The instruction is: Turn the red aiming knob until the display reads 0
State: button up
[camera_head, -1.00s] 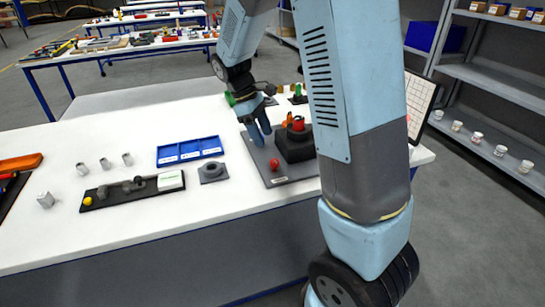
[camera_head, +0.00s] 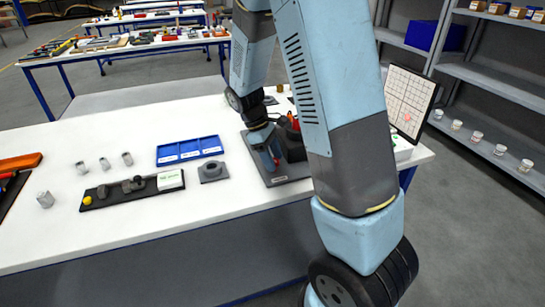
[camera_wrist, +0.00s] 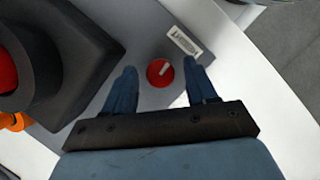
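The red aiming knob (camera_wrist: 158,75) is a round red disc with a white pointer mark, on a grey base plate (camera_wrist: 152,100). In the wrist view my gripper (camera_wrist: 160,66) is open, with one blue finger on each side of the knob and a gap on both sides. In the head view my gripper (camera_head: 271,160) is low over the front of the plate and mostly hides the knob. A tilted white panel with a grid (camera_head: 410,101) and a pinkish spot stands at the table's right end. I can read no number on it.
A dark block (camera_wrist: 70,55) with a red top stands beside my gripper, with orange parts (camera_wrist: 15,122) near it. A small white label (camera_wrist: 184,41) is by the knob. A blue tray (camera_head: 189,150) and a grey block (camera_head: 212,171) lie to the left.

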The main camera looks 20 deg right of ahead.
jog(key=c, duration=1)
jog(key=shift+o, duration=0.2)
jog(key=shift+w+m, duration=0.1)
jog(key=shift+m, duration=0.3)
jog(key=m, duration=0.2)
jog(key=m+g+y, duration=0.1)
jog(key=shift+d+m+y, duration=0.15)
jog(key=shift+m+y, duration=0.15)
jog(key=shift+m, duration=0.1)
jog(key=m, duration=0.2)
jog(key=m+y, duration=0.1)
jog(key=m, duration=0.1)
jog(key=shift+d+m+y, duration=0.1)
jog(key=shift+m+y, duration=0.2)
jog(key=m+y, duration=0.2)
jog(key=m, duration=0.3)
jog(key=shift+d, duration=0.15)
jog(key=shift+m+t+y, duration=0.4)
jog(key=shift+m+y, duration=0.3)
jog(key=shift+m, duration=1.6)
